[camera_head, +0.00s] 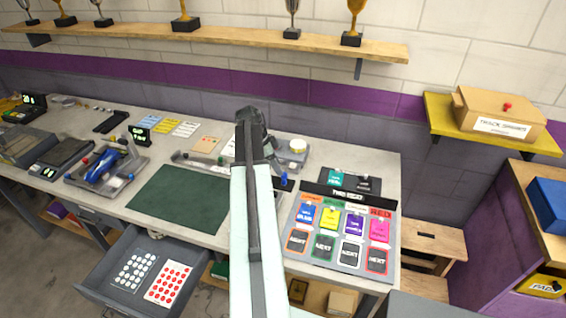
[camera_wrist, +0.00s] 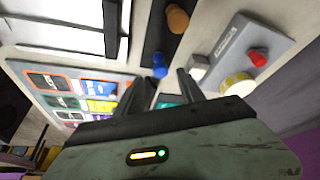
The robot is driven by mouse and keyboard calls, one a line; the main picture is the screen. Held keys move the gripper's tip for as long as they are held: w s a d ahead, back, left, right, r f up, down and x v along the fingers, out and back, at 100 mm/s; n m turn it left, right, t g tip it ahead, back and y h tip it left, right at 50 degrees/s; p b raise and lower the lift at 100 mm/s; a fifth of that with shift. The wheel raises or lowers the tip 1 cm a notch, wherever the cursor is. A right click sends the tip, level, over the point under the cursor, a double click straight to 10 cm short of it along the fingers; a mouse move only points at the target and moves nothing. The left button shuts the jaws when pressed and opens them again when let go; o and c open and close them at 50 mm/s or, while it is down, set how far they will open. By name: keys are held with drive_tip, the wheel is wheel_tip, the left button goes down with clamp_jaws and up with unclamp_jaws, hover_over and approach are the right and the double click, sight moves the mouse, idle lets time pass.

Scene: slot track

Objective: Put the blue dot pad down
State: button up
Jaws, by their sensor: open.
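I cannot make out a pad with blue dots in either view. My gripper is open in the wrist view (camera_wrist: 164,90), its two dark fingers apart with nothing held between them. An open grey drawer (camera_head: 103,285) below the bench holds a sheet of white dots (camera_head: 133,271) and a sheet of red dots (camera_head: 168,284), lying side by side.
The board (camera_head: 304,254) with coloured cards is right of my arm. A dark green mat (camera_head: 180,198) lies left of it. In the wrist view, a blue knob (camera_wrist: 160,66), an orange knob (camera_wrist: 177,18) and a red button (camera_wrist: 258,58) are beyond my fingers.

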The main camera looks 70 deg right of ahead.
drive_tip(key=p+v, duration=0.2)
drive_tip(key=v, duration=0.2)
drive_tip(key=w+a+f+n+t, duration=0.1)
drive_tip(key=w+a+n+t, duration=0.1)
drive_tip(key=w+a+n, duration=0.95)
drive_tip(key=w+a+n+t, duration=0.1)
drive_tip(key=w+a+n, duration=0.3)
drive_tip(key=w+a, duration=1.35)
drive_tip(key=s+a+n+t+y, duration=0.1)
drive_tip(key=a+n, duration=1.3)
drive_tip(key=a, duration=2)
drive_tip(key=shift+s+a+f+y, duration=0.3)
drive_tip(key=shift+f+y, duration=0.15)
drive_tip(key=shift+y, duration=0.25)
